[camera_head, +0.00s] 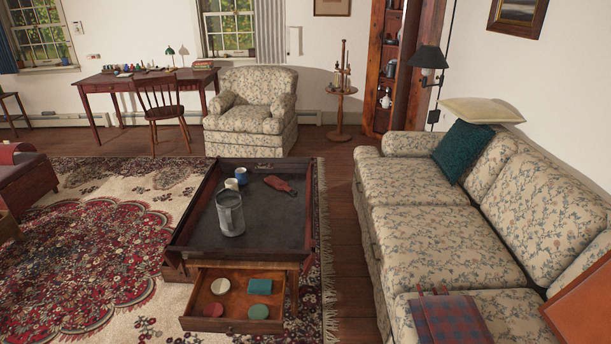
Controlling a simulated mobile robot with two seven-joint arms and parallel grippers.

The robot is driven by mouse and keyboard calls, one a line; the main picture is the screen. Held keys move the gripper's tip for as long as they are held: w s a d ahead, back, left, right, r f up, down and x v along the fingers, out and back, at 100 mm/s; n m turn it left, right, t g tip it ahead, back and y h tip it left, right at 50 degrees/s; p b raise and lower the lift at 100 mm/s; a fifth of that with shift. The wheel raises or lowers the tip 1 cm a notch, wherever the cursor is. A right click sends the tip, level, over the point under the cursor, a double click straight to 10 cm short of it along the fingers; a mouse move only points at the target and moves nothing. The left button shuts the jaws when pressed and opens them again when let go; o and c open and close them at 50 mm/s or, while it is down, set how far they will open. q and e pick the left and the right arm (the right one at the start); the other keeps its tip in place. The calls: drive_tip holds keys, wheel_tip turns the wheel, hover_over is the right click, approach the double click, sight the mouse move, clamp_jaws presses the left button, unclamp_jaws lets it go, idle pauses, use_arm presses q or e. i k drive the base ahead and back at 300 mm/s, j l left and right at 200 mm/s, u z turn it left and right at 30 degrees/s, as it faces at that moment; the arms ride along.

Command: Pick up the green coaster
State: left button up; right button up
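An open wooden drawer (190,325) sticks out from the front of the low dark coffee table (275,235). Several small flat pieces lie apart inside it. A green rectangular piece (260,286) is at the back right. A green roundish piece (258,312) is at the front right. I cannot tell for certain which of the two is the green coaster. A pale round piece (220,286) is at the back left, and a red round piece (213,310) is at the front left. Neither of my grippers shows in the head view.
A grey metal mug (230,214), a blue cup (241,176), a white cup (231,184) and a red item (279,184) are on the coffee table. A floral sofa (430,220) stands to the right, with a bare floor strip between. Patterned rug (60,310) lies left of the drawer.

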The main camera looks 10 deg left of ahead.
sight(258, 311)
drive_tip(key=u, duration=1.2)
